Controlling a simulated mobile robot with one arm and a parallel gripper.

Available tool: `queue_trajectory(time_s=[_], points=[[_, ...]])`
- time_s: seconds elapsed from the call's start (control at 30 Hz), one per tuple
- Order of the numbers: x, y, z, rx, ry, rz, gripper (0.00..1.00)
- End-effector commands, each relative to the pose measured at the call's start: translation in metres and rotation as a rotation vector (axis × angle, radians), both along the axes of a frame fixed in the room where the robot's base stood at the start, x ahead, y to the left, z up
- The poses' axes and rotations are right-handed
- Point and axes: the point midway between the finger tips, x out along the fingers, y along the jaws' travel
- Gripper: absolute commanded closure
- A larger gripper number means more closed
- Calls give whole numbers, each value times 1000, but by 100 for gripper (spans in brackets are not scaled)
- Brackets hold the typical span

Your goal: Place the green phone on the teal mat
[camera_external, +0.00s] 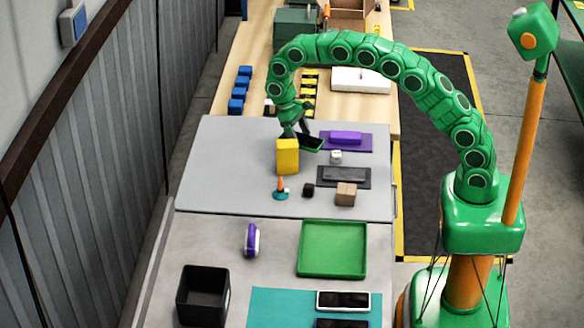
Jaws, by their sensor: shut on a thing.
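The green phone (312,144), dark-faced with a green edge, is in my gripper (297,132) above the far grey table, just behind and to the right of the yellow box. My gripper is shut on it and the phone looks tilted. Its exact height is hard to tell. The teal mat (266,308) lies on the near table at the bottom, partly cut off by the frame edge. A white-edged dark phone (343,300) and a second dark phone (341,323) lie at the mat's right; its left part is bare.
A yellow box (287,157) stands close to my gripper. Purple (364,146) and black (365,184) mats, a cardboard cube (346,194) and small items share the far table. A green tray (332,271), a purple-white ring (252,240) and a black bin (203,302) stand near the teal mat.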

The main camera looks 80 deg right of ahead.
Motion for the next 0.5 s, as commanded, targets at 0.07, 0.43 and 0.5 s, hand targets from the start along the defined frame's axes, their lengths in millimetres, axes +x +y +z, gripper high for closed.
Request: queue_trajectory(time_s=[0.07,0.43,0.5], points=[[3,-1,-3,0,-1,0,61],[9,-2,-27,1,2,0,61],[8,-2,-36,1,4,0,61]])
